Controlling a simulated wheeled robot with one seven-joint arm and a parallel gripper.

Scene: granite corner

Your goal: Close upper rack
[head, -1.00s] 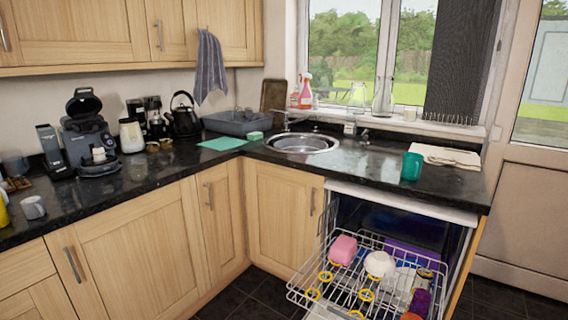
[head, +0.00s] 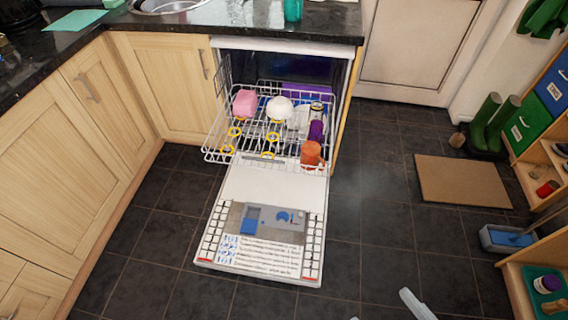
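The upper rack (head: 215,148) of the dishwasher is a white wire basket, pulled out over the lowered door. It holds a pink container, a white bowl, a purple cup and an orange cup, with yellow rings on its wires. The dishwasher door (head: 262,262) lies open and flat, its inner panel facing up. A small grey-white piece at the bottom edge (head: 415,303) may be part of my gripper, low and in front of the door's right side. It is apart from the rack, and its finger state cannot be made out.
Wooden cabinets (head: 80,190) stand to the left under a black counter. Dark tiled floor (head: 375,235) is clear right of the door. A brown mat (head: 462,181), green boots (head: 492,122), a blue tray (head: 508,238) and shelves are at the right.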

